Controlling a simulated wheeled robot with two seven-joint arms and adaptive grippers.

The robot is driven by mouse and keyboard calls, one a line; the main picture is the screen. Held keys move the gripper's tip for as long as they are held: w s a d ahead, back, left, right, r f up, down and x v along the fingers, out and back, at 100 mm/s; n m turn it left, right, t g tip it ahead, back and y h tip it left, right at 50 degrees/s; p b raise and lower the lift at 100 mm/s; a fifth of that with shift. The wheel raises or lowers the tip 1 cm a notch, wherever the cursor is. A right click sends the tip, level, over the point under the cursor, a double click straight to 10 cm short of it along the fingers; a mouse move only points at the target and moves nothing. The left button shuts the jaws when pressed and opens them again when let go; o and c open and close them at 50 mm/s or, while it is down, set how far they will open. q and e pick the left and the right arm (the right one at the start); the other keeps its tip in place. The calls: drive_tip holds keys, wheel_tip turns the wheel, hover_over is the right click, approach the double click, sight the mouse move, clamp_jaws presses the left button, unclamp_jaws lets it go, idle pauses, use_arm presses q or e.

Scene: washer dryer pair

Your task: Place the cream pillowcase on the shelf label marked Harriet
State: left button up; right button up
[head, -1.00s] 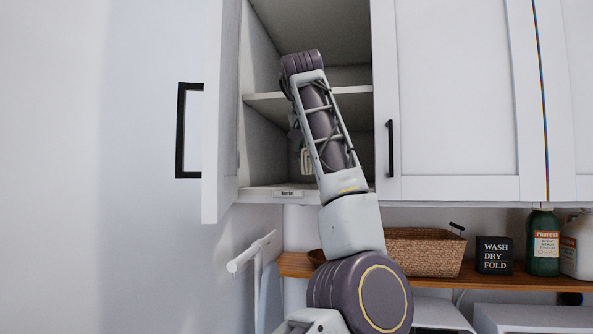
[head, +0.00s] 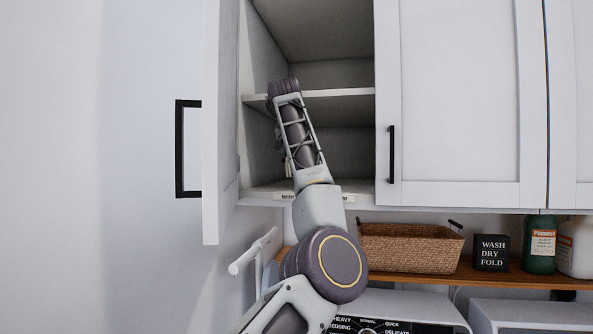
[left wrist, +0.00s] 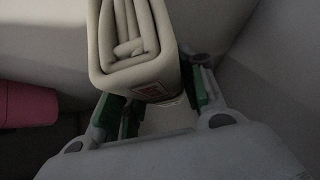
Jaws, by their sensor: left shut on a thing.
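The folded cream pillowcase (left wrist: 130,45) fills the top middle of the left wrist view, with a small red-and-white tag on its near edge. My left gripper (left wrist: 153,98) is shut on it, with green-padded fingers at either side. In the head view my left arm reaches into the open wall cabinet, and the arm hides most of the gripper and pillowcase. My right gripper is out of view.
The cabinet's open door (head: 222,130) stands at the left. A middle shelf (head: 350,92) crosses above the lower compartment. A pink object (left wrist: 28,105) lies left of the pillowcase in the wrist view. A basket (head: 410,248), sign and bottles stand on the wooden shelf below.

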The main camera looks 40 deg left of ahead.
use_arm(q)
drive_tip(key=shift+d, duration=0.1)
idle(0.3)
drive_tip(key=shift+w+a+p, duration=0.25)
drive_tip(key=shift+a+p, duration=0.05)
drive_tip(key=shift+a, duration=0.2)
drive_tip(key=shift+f, duration=1.6)
drive_tip(key=shift+a+f, duration=0.1)
drive_tip(key=shift+f, duration=0.05)
drive_tip(key=shift+f, duration=0.1)
drive_tip(key=o, duration=1)
drive_tip(key=shift+o, duration=0.2)
